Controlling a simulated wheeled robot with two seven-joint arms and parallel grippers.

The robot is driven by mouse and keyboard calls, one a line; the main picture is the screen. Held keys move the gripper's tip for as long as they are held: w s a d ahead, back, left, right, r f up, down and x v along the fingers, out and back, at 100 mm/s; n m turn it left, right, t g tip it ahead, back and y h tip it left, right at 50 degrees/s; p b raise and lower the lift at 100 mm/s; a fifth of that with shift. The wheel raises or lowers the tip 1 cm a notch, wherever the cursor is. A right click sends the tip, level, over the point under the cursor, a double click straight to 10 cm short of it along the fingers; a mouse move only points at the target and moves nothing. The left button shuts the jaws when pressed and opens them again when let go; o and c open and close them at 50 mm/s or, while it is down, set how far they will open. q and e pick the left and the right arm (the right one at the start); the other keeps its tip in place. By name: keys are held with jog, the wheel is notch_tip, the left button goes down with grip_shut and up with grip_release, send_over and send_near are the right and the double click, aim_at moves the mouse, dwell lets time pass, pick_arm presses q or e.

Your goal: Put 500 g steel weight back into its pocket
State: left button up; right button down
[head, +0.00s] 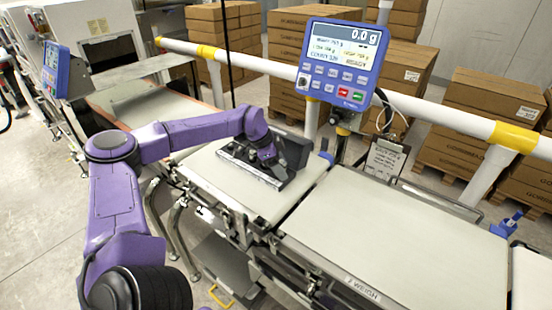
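A small open case (232,152) with a dark lid and a row of pockets sits on the belt section left of the weigh belt. My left arm reaches in from the left, and its purple gripper (268,160) points down over the right part of the case. The gripper and wrist hide part of the pockets. I cannot make out the 500 g steel weight, nor whether the fingers are open or shut on something. My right gripper is not in view.
The weigh belt (390,232) is bare to the right. A blue display (344,63) reading 0.0 g stands behind it. A white and yellow rail (440,110) runs behind the belts. A clipboard (386,158) hangs below the rail. Cardboard boxes (490,95) are stacked beyond.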

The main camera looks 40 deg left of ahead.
pick_arm(q)
jog(key=v, duration=1.1)
jog(key=shift+r+b, duration=0.3)
jog(key=shift+b, duration=0.05)
jog(key=shift+s+a, duration=0.15)
jog(key=shift+a, duration=0.05)
